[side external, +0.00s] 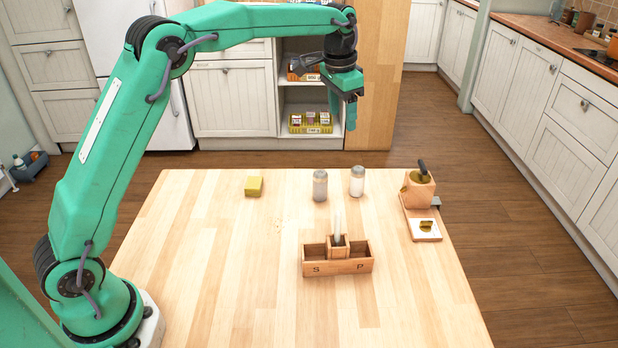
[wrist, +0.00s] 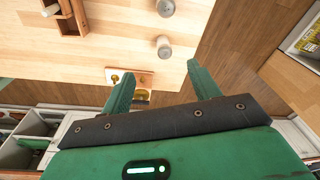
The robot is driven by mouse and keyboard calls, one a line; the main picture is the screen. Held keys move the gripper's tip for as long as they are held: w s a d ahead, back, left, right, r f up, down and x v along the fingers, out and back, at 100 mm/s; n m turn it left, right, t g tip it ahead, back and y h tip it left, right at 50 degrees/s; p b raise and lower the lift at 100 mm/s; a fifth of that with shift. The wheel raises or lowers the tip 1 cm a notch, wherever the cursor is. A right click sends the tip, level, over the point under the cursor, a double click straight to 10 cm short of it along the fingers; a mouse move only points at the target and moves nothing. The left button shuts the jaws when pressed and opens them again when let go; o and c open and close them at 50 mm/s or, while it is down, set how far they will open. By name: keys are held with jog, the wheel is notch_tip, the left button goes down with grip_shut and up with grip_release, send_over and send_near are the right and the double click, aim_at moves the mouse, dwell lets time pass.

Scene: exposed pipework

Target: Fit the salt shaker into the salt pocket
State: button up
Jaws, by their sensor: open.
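The salt shaker (side external: 357,182), clear with white contents and a grey cap, stands upright near the table's far edge; it also shows in the wrist view (wrist: 163,47). The wooden holder (side external: 337,266) stands nearer the camera, with a left pocket (side external: 315,255) marked S and a right one marked P. Both end pockets look empty. A pale upright item stands in its raised middle section. My gripper (side external: 350,112) is high above the table's far edge, fingers pointing down. In the wrist view my gripper (wrist: 158,85) is open and empty, apart from the shaker.
A grey-filled shaker (side external: 320,186) stands just left of the salt shaker. A yellow sponge (side external: 254,186) lies farther left. A wooden block with a dark handle (side external: 418,188) and a small board (side external: 425,228) stand at the right edge. The table's left and front are clear.

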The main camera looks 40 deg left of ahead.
jog(key=m+g, duration=0.1)
send_over(358, 168)
jog(key=f, duration=1.1)
jog(key=shift+w+a+f, duration=0.1)
jog(key=shift+w+f, duration=0.15)
jog(key=shift+s+f, duration=0.15)
jog(key=shift+f, duration=3.75)
jog(key=c, duration=1.1)
jog(key=shift+r, duration=0.15)
jog(key=shift+r, duration=1.2)
jog(key=shift+d+r, duration=0.2)
jog(key=shift+r, duration=0.65)
jog(key=s+d+r, duration=0.6)
jog(key=d, duration=0.3)
jog(key=shift+s+d+r, duration=0.2)
jog(key=shift+s+r, duration=0.1)
jog(key=shift+r, duration=0.05)
